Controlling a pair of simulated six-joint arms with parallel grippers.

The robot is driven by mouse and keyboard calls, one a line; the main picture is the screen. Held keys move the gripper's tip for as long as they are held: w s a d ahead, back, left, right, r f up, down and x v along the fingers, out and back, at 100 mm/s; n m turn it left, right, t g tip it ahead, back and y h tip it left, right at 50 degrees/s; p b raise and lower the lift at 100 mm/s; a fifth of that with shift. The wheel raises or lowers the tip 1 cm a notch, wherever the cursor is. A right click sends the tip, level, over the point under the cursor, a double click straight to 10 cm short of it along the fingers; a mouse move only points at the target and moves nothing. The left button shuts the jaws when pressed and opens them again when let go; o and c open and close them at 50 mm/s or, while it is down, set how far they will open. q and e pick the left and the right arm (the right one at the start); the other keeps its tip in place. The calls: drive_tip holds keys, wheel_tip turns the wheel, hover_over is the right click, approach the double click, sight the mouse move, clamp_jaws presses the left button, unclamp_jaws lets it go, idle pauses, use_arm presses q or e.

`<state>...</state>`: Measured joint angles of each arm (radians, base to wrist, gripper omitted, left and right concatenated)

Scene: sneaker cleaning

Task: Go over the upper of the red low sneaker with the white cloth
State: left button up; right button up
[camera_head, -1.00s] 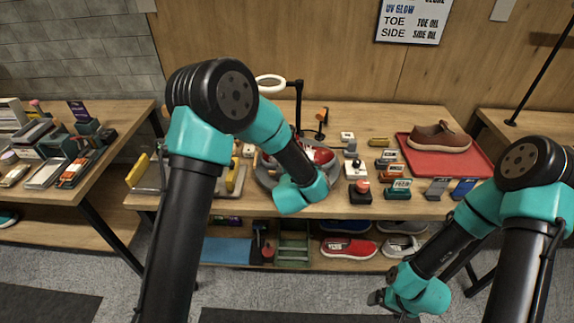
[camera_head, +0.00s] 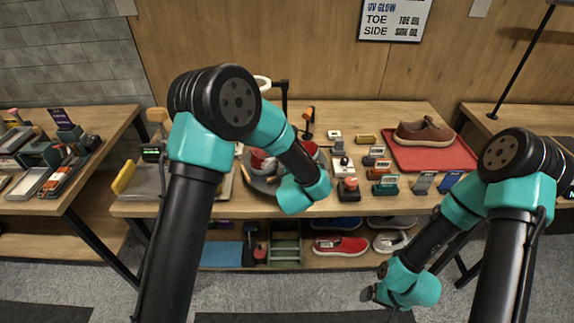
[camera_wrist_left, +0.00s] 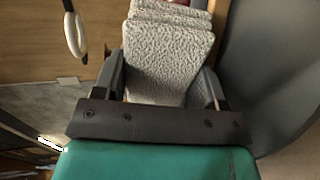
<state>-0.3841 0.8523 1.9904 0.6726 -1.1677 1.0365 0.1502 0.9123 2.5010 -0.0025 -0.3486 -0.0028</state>
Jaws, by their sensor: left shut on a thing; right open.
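My left gripper (camera_wrist_left: 162,80) is shut on the white cloth (camera_wrist_left: 170,42), a folded, textured pad that stands out between the fingers in the left wrist view. In the head view my left arm hides this gripper and the cloth. The red low sneaker (camera_head: 261,163) is on a round dark grey stand (camera_head: 262,187) on the table, partly covered by my left forearm. A sliver of red shows past the cloth at the top of the wrist view; contact cannot be told. My right gripper (camera_head: 371,293) is open and empty, low in front of the table.
A brown shoe (camera_head: 424,132) sits on a red tray (camera_head: 450,156) at the right. Several small blocks and bottles stand right of the stand. A ring lamp (camera_head: 263,83) rises behind it. Another red shoe (camera_head: 340,246) is on the lower shelf. A grey tray (camera_head: 150,182) lies at the left.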

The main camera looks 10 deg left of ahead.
sight(262, 163)
use_arm(q)
drive_tip(key=shift+w+d, duration=0.1)
drive_tip(key=shift+d, duration=0.75)
drive_tip(key=shift+s+a, duration=0.2)
drive_tip(key=shift+a, duration=0.8)
drive_tip(key=shift+s+a, duration=0.15)
drive_tip(key=shift+a, duration=0.8)
drive_tip(key=shift+s+a, duration=0.2)
drive_tip(key=shift+a, duration=0.8)
drive_tip(key=shift+s+a, duration=0.15)
drive_tip(key=shift+a, duration=0.8)
drive_tip(key=shift+s+a, duration=0.15)
drive_tip(key=shift+a, duration=0.85)
drive_tip(key=shift+s+a, duration=0.1)
drive_tip(key=shift+a, duration=0.85)
